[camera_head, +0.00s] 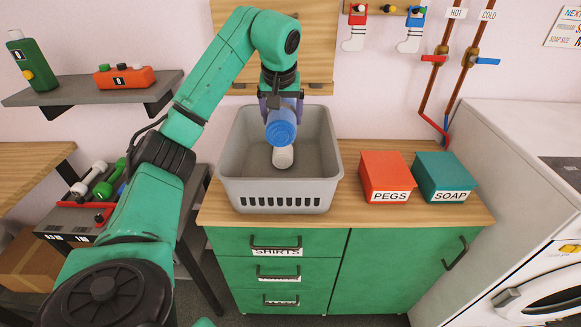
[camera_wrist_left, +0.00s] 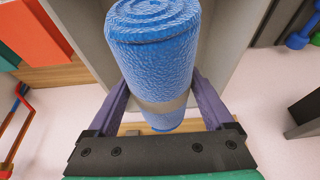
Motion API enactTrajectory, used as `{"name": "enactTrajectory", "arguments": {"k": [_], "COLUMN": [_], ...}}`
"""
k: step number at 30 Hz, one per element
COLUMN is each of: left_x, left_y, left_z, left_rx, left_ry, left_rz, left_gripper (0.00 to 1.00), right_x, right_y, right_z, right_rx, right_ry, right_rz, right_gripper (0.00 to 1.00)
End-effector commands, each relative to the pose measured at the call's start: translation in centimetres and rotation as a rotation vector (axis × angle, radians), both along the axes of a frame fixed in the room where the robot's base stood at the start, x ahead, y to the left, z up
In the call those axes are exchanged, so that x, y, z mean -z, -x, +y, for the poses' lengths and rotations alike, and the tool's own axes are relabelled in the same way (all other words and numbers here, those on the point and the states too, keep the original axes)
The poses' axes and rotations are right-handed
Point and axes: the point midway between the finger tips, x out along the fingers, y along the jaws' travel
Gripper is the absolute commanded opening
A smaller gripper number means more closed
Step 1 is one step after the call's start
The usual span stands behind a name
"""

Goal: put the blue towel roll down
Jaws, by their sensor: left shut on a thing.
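My left gripper (camera_head: 281,101) is shut on the blue towel roll (camera_head: 282,126), over the grey basket (camera_head: 237,196) on the wooden counter. The left wrist view shows the roll (camera_wrist_left: 155,60) between the two purple fingers (camera_wrist_left: 160,98), with a pale band around it. A white roll-like thing (camera_head: 283,157) shows inside the basket, below the blue roll. I cannot tell whether the blue roll touches it. My right gripper is not in view.
A red PEGS box (camera_head: 386,172) and a teal SOAP box (camera_head: 443,172) stand right of the basket on the counter (camera_head: 347,211). A wall shelf (camera_head: 98,93) holds a green bottle and an orange container. A white machine (camera_head: 500,170) stands at the right.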

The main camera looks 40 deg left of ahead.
Motion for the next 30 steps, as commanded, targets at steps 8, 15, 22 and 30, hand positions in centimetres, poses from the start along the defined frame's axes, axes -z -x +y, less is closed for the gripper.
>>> {"name": "enactTrajectory", "arguments": {"k": [8,15,22,30], "left_x": [9.4,14.1,17.8,18.1], "left_y": [0.2,0.2,0.2,0.2], "left_z": [0.0,0.0,0.0,0.0], "left_rx": [0.0,0.0,-0.001,-0.001], "left_ry": [-0.001,0.0,0.002,0.0], "left_rz": [0.008,0.002,0.001,-0.001], "left_gripper": [0.2,0.2,0.2,0.2], "right_x": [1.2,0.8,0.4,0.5], "right_y": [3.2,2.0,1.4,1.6], "right_z": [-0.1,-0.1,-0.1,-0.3], "right_rx": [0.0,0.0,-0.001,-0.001], "right_ry": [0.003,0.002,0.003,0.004], "right_rz": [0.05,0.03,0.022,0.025], "right_gripper": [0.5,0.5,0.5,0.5]}}
